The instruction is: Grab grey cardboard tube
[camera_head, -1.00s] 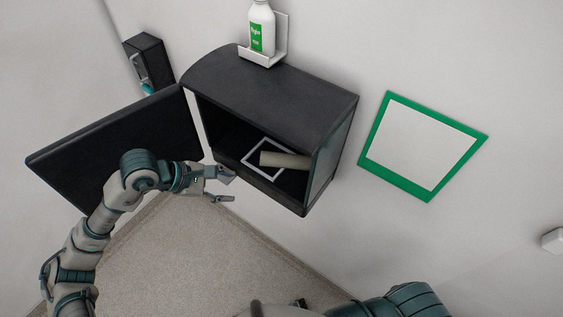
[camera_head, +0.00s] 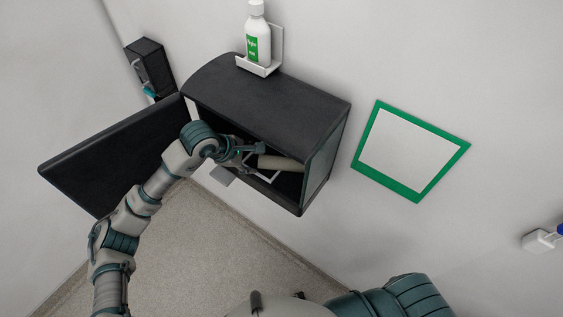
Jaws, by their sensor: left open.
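The grey cardboard tube (camera_head: 282,163) lies inside the dark open box (camera_head: 268,105), on a white square frame marking (camera_head: 262,177). Its left end is close to my left gripper (camera_head: 258,160). My left gripper reaches into the box opening from the left and is open, with a finger near the tube's left end. I cannot tell whether it touches the tube. The lower finger is partly hidden. My right gripper is not in view.
The box's dark door (camera_head: 115,160) hangs open at the left, behind my left arm. A white bottle (camera_head: 257,38) stands in a holder above the box. A green-framed panel (camera_head: 411,151) is on the wall to the right. The floor below is clear.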

